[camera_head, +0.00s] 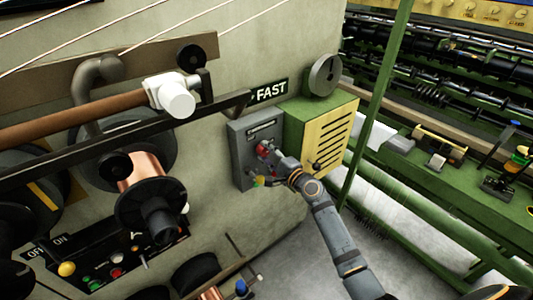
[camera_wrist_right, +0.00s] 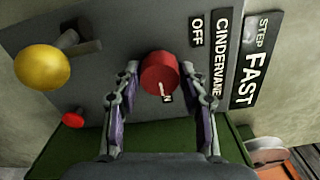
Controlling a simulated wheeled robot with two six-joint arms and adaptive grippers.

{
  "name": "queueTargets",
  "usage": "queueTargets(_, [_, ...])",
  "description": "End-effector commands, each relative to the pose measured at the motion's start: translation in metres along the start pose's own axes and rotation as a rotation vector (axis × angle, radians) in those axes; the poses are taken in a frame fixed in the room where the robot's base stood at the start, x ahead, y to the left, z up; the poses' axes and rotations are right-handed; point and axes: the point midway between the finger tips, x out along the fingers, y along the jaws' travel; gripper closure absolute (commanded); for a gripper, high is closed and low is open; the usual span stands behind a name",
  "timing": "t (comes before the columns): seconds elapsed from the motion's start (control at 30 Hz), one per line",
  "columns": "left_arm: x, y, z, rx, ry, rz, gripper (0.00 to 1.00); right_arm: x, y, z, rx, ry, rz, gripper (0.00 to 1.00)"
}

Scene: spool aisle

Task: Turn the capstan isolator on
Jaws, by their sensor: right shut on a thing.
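A grey switch box (camera_head: 241,152) is on the wall in the head view, with a dark label near its top. Its red rotary knob (camera_wrist_right: 159,72) shows in the right wrist view, with an OFF label (camera_wrist_right: 197,32) on one side and a partly hidden label ending in N on the other. A CINDERVANE plate (camera_wrist_right: 219,55) is beside OFF; I see no plate reading capstan. My right gripper (camera_head: 267,154) is at the knob, shut on it, one finger on each side. My left gripper is not in view.
A yellow knob (camera_wrist_right: 42,68) and a small red button (camera_wrist_right: 73,119) are beside the red knob. A green box with a yellow louvred front (camera_head: 328,143) adjoins the grey box. A copper spool (camera_head: 145,176) and a dark control panel (camera_head: 117,262) stand at left.

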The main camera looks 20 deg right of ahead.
Motion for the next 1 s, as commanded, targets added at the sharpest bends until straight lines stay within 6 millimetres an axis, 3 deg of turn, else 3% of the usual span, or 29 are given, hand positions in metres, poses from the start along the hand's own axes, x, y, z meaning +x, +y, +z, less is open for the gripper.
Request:
queueTargets(0.1, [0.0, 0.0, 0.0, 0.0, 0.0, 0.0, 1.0, 0.0, 0.001, 0.0, 0.003, 0.0, 0.002, 0.89])
queueTargets(0.13, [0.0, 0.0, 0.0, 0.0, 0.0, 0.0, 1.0, 0.0, 0.001, 0.0, 0.003, 0.0, 0.002, 0.54])
queueTargets(0.27, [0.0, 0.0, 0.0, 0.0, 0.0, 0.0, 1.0, 0.0, 0.001, 0.0, 0.002, 0.0, 0.001, 0.36])
queueTargets(0.67, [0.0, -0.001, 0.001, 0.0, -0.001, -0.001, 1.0, -0.008, 0.001, -0.001, -0.002, 0.001, 0.001, 0.35])
queueTargets(1.0, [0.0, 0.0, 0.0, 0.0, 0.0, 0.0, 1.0, -0.086, 0.002, -0.001, -0.004, -0.001, 0.007, 0.35])
